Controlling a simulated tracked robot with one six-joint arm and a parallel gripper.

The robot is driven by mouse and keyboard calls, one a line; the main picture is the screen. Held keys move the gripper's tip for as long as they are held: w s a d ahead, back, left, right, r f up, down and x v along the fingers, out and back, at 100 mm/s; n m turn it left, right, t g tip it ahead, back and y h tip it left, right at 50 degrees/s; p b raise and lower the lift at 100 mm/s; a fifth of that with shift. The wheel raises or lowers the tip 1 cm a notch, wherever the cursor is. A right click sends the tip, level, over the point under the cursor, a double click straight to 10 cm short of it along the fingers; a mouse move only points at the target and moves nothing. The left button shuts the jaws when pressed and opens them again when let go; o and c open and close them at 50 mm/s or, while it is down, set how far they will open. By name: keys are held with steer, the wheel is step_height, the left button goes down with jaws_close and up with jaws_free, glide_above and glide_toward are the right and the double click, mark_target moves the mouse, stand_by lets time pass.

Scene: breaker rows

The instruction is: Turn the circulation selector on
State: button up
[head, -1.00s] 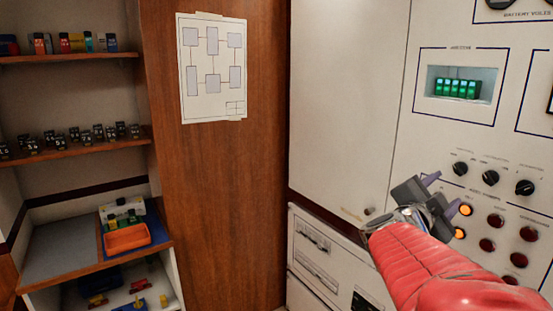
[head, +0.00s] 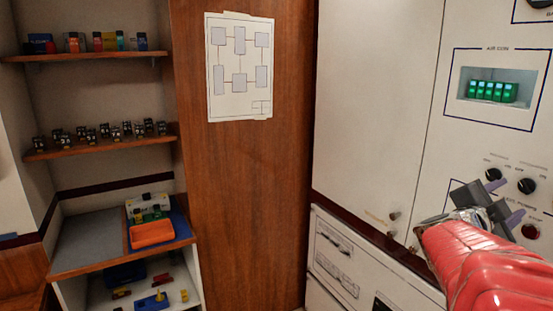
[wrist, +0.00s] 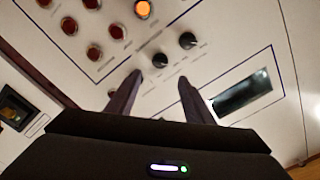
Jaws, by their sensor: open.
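Small black rotary knobs sit in a row on the white panel at the right of the head view, one at the left (head: 493,174) and one beside it (head: 526,185). Their lettering is too small to read, so I cannot tell which is the circulation selector. In the wrist view, two black knobs (wrist: 160,60) (wrist: 188,41) show just beyond the fingertips. My gripper (head: 514,203) is in front of this panel, just below the knobs in the head view. Its two purple-grey fingers are apart and empty, also in the wrist view (wrist: 160,78).
Red and orange round lamps (wrist: 143,9) sit beside the knobs. A recessed window with green-lit switches (head: 492,91) is above them. A wooden wall with a paper diagram (head: 240,67) and shelves with an orange tray (head: 152,234) stand left.

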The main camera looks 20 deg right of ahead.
mark_target(525, 188)
steer(key=d, duration=0.3)
steer(key=w+d, duration=0.1)
steer(key=d, duration=0.5)
steer(key=shift+w+d, duration=0.15)
steer(key=shift+d, duration=0.15)
steer(key=shift+c, duration=0.4)
steer(key=c, duration=1)
steer(key=shift+o, duration=0.2)
